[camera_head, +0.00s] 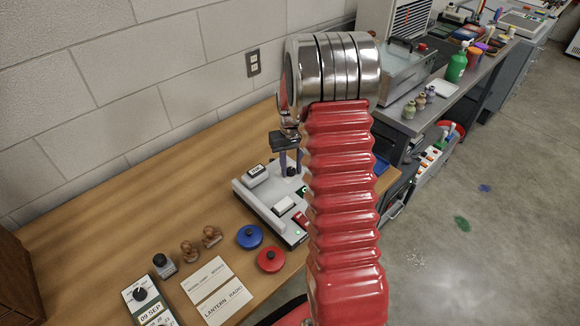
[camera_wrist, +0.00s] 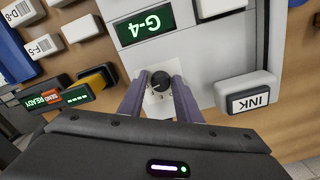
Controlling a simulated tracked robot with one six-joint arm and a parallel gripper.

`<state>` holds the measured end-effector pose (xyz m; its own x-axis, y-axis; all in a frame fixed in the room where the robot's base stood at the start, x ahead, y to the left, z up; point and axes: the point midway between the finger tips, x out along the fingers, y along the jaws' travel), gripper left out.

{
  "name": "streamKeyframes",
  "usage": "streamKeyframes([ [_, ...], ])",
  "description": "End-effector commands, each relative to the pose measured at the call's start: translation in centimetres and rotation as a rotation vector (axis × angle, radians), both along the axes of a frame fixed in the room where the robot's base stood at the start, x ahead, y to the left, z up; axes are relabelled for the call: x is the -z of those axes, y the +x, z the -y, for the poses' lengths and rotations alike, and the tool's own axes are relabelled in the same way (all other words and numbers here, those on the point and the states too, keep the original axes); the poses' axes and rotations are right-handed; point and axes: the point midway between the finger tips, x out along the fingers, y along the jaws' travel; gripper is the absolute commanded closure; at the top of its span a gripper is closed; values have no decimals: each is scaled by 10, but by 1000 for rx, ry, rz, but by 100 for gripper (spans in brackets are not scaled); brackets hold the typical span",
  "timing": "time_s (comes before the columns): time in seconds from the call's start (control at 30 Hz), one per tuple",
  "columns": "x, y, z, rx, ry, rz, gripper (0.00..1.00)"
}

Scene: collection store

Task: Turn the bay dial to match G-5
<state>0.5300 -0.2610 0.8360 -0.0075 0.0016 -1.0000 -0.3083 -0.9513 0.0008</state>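The bay dial (camera_wrist: 161,80) is a small black knob on a white plate of the grey machine (camera_head: 250,192). Above it in the wrist view, a green-lit display (camera_wrist: 145,26) reads G-4. My gripper (camera_wrist: 161,78) points at the dial, with one purple finger on each side of the knob. A gap shows between the fingers and the knob, so the gripper looks open and around it, not clamped. In the head view my gripper (camera_head: 289,158) is over the back of the machine, and my red arm hides the machine's right side.
Blue (camera_head: 249,236) and red (camera_head: 270,259) lidded tins, stamps and cards stand in front of the machine.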

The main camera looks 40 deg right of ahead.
Motion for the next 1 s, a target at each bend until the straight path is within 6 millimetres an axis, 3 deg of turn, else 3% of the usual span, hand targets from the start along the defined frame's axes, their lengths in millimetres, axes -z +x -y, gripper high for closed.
streamKeyframes([
  [0.13, -1, 1, 0, -1, -1, 4, 58],
  [0.57, -10, 3, 0, -1, -2, 8, 58],
  [1.0, -79, 3, 0, -1, -3, 9, 58],
])
